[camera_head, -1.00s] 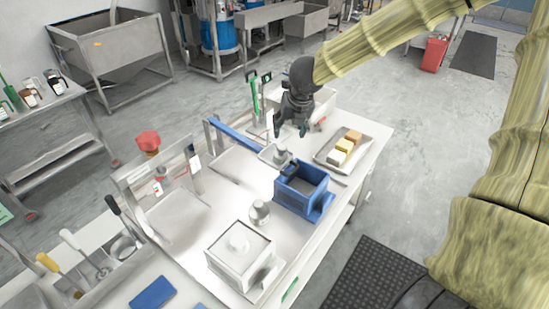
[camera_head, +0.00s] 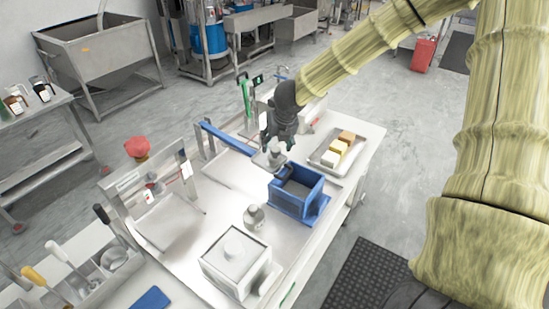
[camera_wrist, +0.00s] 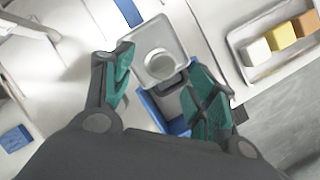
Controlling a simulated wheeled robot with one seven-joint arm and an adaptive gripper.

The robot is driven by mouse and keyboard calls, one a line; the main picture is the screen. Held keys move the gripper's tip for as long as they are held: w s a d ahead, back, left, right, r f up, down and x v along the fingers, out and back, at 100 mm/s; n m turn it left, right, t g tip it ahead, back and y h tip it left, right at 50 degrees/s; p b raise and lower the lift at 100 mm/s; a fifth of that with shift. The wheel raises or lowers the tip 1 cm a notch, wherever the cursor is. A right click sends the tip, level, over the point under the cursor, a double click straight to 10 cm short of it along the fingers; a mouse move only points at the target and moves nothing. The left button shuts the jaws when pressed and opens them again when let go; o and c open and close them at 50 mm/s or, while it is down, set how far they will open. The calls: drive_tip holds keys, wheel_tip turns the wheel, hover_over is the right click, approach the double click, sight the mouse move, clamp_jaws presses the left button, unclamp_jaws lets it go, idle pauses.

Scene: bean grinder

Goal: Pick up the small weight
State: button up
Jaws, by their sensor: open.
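The small weight (camera_head: 276,147) is a grey metal piece with a round top, standing on a small square metal pan behind the blue box (camera_head: 290,205). In the wrist view the weight (camera_wrist: 160,67) shows from above as a round knob on the square pan (camera_wrist: 150,36). My gripper (camera_head: 279,138) is just above the weight, fingers pointing down. In the wrist view its open green-padded fingers (camera_wrist: 161,78) lie to either side of the weight, with gaps. A larger grey weight (camera_head: 254,217) stands on the bench nearer the camera.
A tray (camera_head: 318,160) with several coloured blocks lies right of the gripper. A white box with a round knob (camera_head: 235,262) stands at the bench front. A blue bar (camera_head: 228,138) lies to the left, and upright green-handled items (camera_head: 246,95) stand behind.

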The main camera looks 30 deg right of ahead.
sight(276, 149)
drive_tip(key=shift+d+p+x, duration=0.2)
drive_tip(key=shift+p+x, duration=0.45)
drive_tip(key=shift+x, duration=1.95)
drive_tip(key=shift+s, duration=0.15)
drive_tip(key=shift+c, duration=0.2)
clamp_jaws()
